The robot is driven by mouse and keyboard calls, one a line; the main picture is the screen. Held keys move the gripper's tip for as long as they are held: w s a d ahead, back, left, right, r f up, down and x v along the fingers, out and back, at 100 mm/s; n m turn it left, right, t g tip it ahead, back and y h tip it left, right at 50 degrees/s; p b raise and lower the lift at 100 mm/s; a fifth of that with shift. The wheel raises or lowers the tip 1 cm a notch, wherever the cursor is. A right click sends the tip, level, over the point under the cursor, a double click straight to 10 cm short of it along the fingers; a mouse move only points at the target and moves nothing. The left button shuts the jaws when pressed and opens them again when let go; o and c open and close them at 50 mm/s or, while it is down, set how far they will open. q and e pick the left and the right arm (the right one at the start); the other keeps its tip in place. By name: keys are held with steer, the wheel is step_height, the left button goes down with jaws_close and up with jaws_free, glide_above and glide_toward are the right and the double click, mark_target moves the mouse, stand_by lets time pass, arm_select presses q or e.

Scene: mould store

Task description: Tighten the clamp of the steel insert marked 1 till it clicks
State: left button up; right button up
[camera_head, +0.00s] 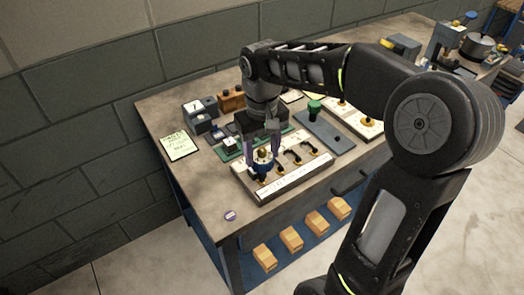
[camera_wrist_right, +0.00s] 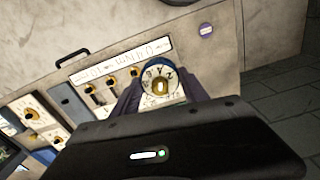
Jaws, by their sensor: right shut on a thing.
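My right gripper (camera_head: 262,150) reaches down over a white board (camera_head: 312,166) on the workbench. It is shut on a round knob (camera_wrist_right: 160,80) with a blue and white marked rim and a brass centre; the knob also shows in the head view (camera_head: 263,157). In the right wrist view the two dark purple fingers (camera_wrist_right: 160,95) stand on either side of it. A grey block (camera_head: 196,107) with a white label, seemingly marked 1, stands at the back left. Whether it is the steel insert is unclear. My left gripper is out of view.
Several brass knobs with black pieces (camera_wrist_right: 112,83) sit along the board beside the gripped knob. A green note (camera_head: 178,146) and a purple badge (camera_head: 230,216) lie on the bench. Wooden blocks (camera_head: 291,238) stand on a lower shelf.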

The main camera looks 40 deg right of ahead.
steer(key=shift+f+b, duration=0.65)
steer(key=shift+f, duration=0.25)
stand_by(0.4)
steer(key=o, duration=0.9)
jaws_close()
steer(key=m, duration=0.3)
steer(key=shift+m, duration=0.5)
steer(key=shift+m+b, duration=0.3)
steer(key=shift+m, duration=0.7)
